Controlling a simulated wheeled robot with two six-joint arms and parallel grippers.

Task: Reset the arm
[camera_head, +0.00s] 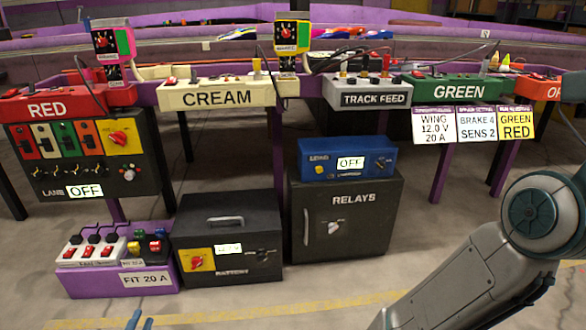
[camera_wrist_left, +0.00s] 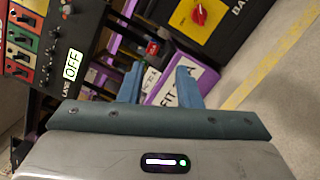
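The purple box marked "FIT 20 A" (camera_wrist_left: 172,88) shows behind the fingers there. My right arm (camera_head: 480,265) comes in from the right as grey links with a dark round joint. Its gripper is out of the picture.
A black lane panel (camera_head: 125,170) marked "OFF", a battery box (camera_head: 228,215) and a relays cabinet (camera_head: 345,225) with a blue unit (camera_head: 346,160) on top stand below the purple track. Labelled stations, such as CREAM (camera_head: 218,97), line its edge. The floor in front is clear.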

